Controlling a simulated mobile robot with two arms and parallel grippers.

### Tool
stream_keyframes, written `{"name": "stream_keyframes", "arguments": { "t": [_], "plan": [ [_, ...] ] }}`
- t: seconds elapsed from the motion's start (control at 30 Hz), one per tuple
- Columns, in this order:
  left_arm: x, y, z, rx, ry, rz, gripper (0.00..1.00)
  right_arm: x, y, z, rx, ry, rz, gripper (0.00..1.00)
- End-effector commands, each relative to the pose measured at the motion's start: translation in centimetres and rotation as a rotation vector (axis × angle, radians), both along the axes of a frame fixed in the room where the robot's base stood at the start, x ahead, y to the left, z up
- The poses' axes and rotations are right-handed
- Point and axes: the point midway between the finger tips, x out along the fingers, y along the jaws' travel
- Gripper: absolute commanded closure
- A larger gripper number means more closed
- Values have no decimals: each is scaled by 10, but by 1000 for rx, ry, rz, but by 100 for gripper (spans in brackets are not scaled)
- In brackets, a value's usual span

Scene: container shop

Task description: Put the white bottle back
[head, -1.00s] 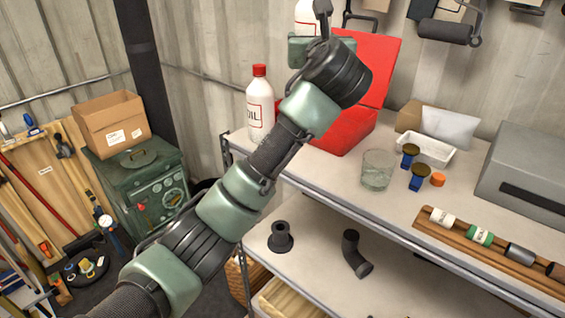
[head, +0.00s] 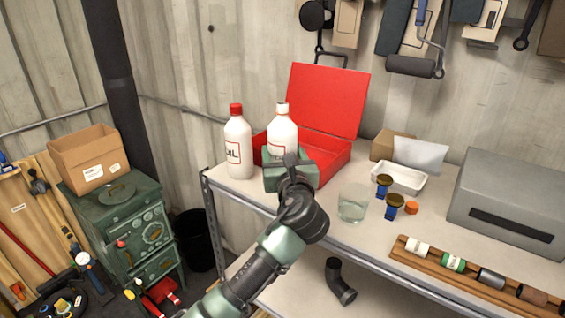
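A white bottle with a pale cap and a red-edged label (head: 283,132) stands upright at the left part of the workbench top, in front of the open red box. My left gripper (head: 284,165) is around its lower part and appears shut on it; the fingertips and the bottle's base are hidden behind the green gripper body. A second white bottle with a red cap (head: 238,150) stands upright just to the left, a small gap apart. My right gripper is not in view.
The open red box (head: 328,105) is close behind the held bottle. A glass (head: 352,203), blue-based stamps (head: 394,206), a white tray (head: 400,178) and a wooden rack (head: 470,272) stand to the right. The shelf's left edge is near the red-capped bottle.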

Motion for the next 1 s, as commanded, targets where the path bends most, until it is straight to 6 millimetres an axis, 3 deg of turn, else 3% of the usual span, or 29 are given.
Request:
{"name": "stream_keyframes", "arguments": {
  "t": [0.2,0.67,0.7,0.73,1.0],
  "plan": [
    [0,0,-29,1,1,0,86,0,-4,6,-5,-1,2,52],
    [0,0,-36,0,0,-1,86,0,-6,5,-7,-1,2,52],
    [0,0,-36,0,1,-1,26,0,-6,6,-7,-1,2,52],
    [0,0,-36,0,1,-1,18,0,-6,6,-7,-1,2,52],
    [0,0,-36,0,1,0,16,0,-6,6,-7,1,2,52]
  ]
}}
